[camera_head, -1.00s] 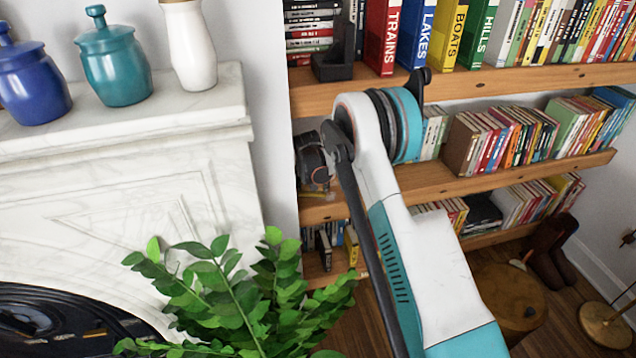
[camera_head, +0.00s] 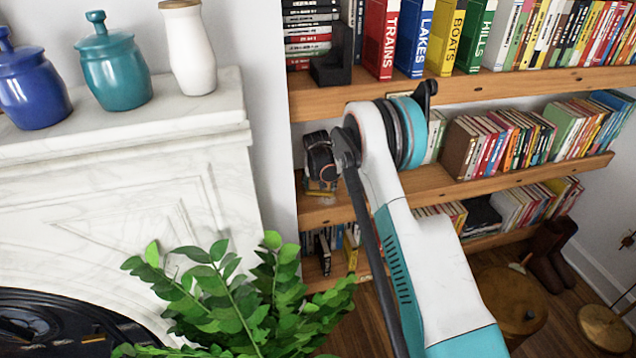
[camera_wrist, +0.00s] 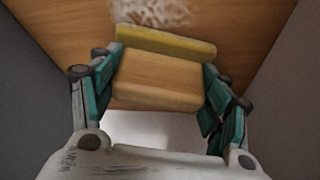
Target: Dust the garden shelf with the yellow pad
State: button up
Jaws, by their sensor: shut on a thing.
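My gripper (camera_wrist: 163,62) is shut on a wooden block with a yellow pad (camera_wrist: 165,42) along its far side. In the wrist view the pad is over a wooden shelf board (camera_wrist: 60,35), beside a whitish dusty patch (camera_wrist: 152,11). Whether the pad touches the board is unclear. In the head view my gripper (camera_head: 321,180) is at the left end of the middle shelf (camera_head: 440,182), and the pad is small and mostly hidden there. No garden label is readable.
Books (camera_head: 500,143) fill the shelf to the right of my arm. A shelf with labelled books (camera_head: 425,40) is above. A marble mantel (camera_head: 150,125) with jars is at left, and a leafy plant (camera_head: 235,300) is in front. A wooden stool (camera_head: 510,303) stands lower right.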

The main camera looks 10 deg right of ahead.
jog(key=shift+d, duration=3.9)
jog(key=shift+r, duration=0.1)
jog(key=shift+r, duration=0.1)
